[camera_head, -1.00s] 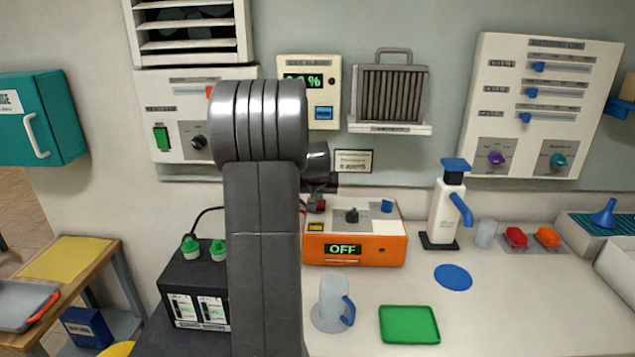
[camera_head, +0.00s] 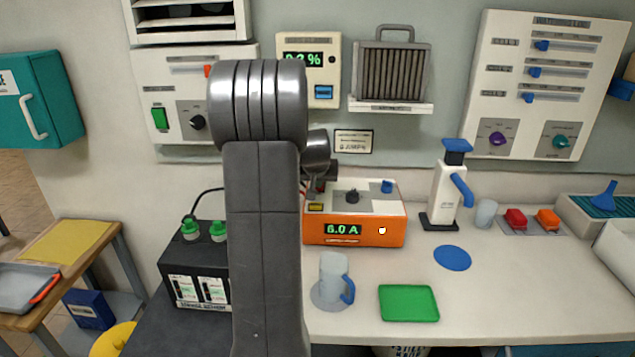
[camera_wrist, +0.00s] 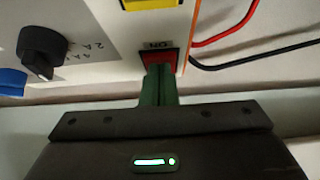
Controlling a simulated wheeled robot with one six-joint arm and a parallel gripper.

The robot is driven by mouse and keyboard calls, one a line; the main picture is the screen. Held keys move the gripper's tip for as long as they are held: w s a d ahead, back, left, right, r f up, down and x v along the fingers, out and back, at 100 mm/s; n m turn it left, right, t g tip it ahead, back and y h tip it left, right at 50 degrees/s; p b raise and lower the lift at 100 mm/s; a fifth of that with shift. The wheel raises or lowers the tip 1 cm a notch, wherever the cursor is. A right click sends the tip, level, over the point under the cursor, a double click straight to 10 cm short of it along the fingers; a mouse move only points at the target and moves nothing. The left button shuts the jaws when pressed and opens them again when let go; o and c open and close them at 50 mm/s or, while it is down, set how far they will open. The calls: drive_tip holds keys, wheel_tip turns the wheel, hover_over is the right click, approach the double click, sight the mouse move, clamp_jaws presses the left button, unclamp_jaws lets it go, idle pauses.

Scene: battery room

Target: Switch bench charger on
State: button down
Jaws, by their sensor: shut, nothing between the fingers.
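The orange bench charger (camera_head: 353,238) stands on the counter in the head view, its display (camera_head: 343,230) reading 6.0 A and a small white light (camera_head: 382,231) lit on its front. Its top has a black knob (camera_head: 352,196), a blue part (camera_head: 387,187) and a yellow label (camera_head: 316,207). In the wrist view the red switch (camera_wrist: 158,56) marked ON is at the tips of my gripper (camera_wrist: 158,72). The green fingers are shut and empty, at or against the switch's edge; contact is hard to tell. The black knob (camera_wrist: 42,45) shows to the left.
A black battery box (camera_head: 200,285) with green caps stands left of my arm. A mug (camera_head: 333,275), green tray (camera_head: 408,303) and white dispenser (camera_head: 447,190) stand on the counter. Red and black cables (camera_wrist: 230,35) run beside the switch. Wall panels rise behind.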

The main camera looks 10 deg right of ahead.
drive_tip(key=shift+r, duration=0.1)
drive_tip(key=shift+r+p, duration=0.45)
drive_tip(key=shift+r, duration=0.25)
drive_tip(key=shift+r, duration=0.2)
drive_tip(key=v, duration=1.2)
drive_tip(key=shift+s+a+p, duration=0.2)
drive_tip(key=shift+s+p, duration=0.1)
drive_tip(key=shift+s, duration=0.15)
drive_tip(key=shift+r, duration=0.1)
